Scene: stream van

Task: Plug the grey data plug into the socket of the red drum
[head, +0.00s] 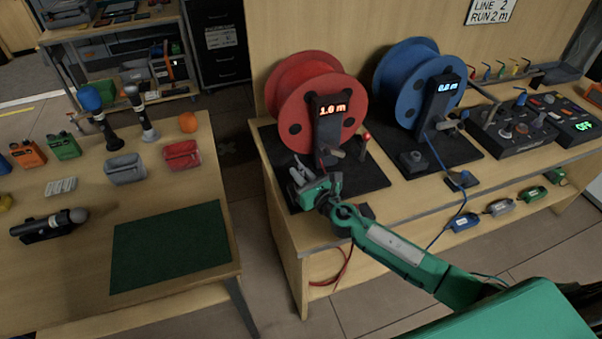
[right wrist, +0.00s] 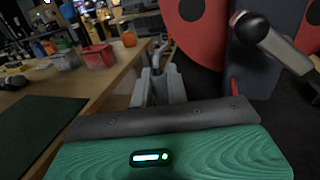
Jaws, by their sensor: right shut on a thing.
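The red drum (head: 325,100) stands on a dark mat on the right bench, with a display reading 1.0 m on its dark post. It also shows in the right wrist view (right wrist: 194,40). My right gripper (head: 302,179) is low over the front left of this mat, near the bench edge. Its grey fingers (right wrist: 160,78) are shut on a small grey piece (right wrist: 160,48), which looks like the grey data plug; the fingers hide much of it. The piece is apart from the drum. I cannot make out the red drum's socket. My left gripper is not in view.
The drum's crank (right wrist: 262,30) sticks out near my gripper. A blue drum (head: 408,85) and a control panel (head: 520,130) stand to the right. A red cable (head: 345,268) hangs below the bench. A gap separates the left table (head: 190,280).

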